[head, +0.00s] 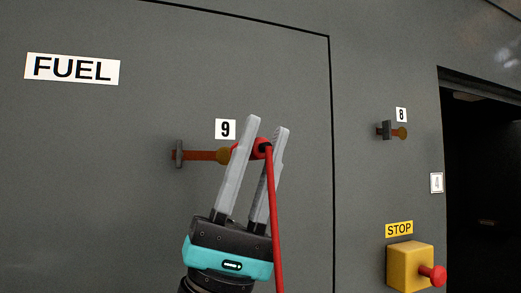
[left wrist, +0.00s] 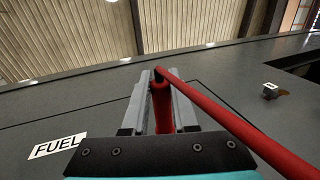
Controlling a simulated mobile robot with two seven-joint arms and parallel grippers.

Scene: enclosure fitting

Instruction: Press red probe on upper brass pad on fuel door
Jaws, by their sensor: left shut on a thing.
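The grey fuel door (head: 100,200) fills the left of the head view, with a FUEL label (head: 72,69). My left gripper (head: 266,124) is shut on the red probe (head: 262,147), just right of the pad. The probe's tip side is partly hidden by a finger; I cannot tell whether it touches the pad. In the left wrist view the probe (left wrist: 161,108) lies between the fingers. My right gripper is not in view.
A red cable (head: 275,220) hangs down from the probe. A dark opening (head: 485,190) is at the far right.

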